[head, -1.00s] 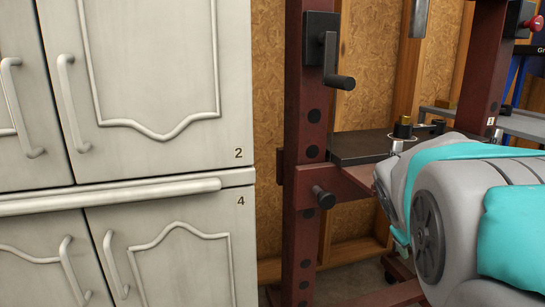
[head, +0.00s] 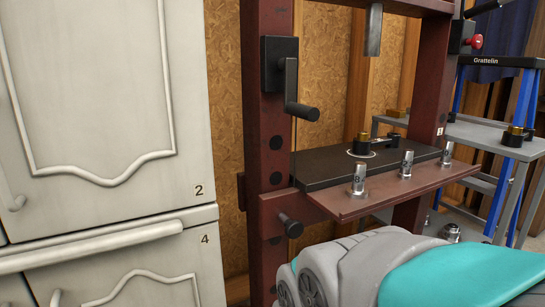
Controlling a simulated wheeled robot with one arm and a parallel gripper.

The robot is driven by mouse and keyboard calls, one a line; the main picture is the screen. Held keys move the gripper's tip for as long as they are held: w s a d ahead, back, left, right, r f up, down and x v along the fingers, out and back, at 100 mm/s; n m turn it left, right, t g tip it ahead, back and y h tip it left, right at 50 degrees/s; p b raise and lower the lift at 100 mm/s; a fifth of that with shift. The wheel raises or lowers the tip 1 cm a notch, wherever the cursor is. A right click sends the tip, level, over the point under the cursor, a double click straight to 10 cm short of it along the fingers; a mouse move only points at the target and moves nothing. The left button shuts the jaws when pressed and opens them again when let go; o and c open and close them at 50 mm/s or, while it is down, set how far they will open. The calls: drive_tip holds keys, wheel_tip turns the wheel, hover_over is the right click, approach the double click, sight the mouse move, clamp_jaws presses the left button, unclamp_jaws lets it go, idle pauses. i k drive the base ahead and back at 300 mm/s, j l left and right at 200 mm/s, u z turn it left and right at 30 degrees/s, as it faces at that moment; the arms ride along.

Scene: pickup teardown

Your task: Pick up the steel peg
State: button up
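Three small silver metal pieces stand upright on the red front ledge (head: 385,188) of a dark red press frame: a left one (head: 358,180), a middle one (head: 405,165) and a right one (head: 447,152). They look like steel pegs, with dark marks too small to read surely. A dark peg-like pin (head: 290,225) also sticks out of the left post. I cannot tell which is the task's steel peg. My gripper is out of view; only grey and teal parts of my arm show at the bottom, below the ledge.
A black plate (head: 325,168) behind the ledge carries a black and brass fitting (head: 362,143). A black crank handle (head: 290,85) juts from the left post. A white cabinet (head: 100,230) stands left. A blue-legged grey stand (head: 480,135) with brass pieces is at right.

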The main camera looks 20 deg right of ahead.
sight(404, 172)
drive_tip(key=z, duration=1.25)
drive_tip(key=k+j+z, duration=0.2)
drive_tip(key=j, duration=0.2)
drive_tip(key=j+z, duration=0.2)
drive_tip(key=j, duration=0.15)
drive_tip(key=k+j+z, duration=0.2)
drive_tip(key=j, duration=0.15)
drive_tip(key=j+z, duration=0.2)
drive_tip(key=j, duration=0.15)
drive_tip(key=k+j+z, duration=0.2)
drive_tip(key=k+j, duration=0.05)
drive_tip(key=j, duration=0.05)
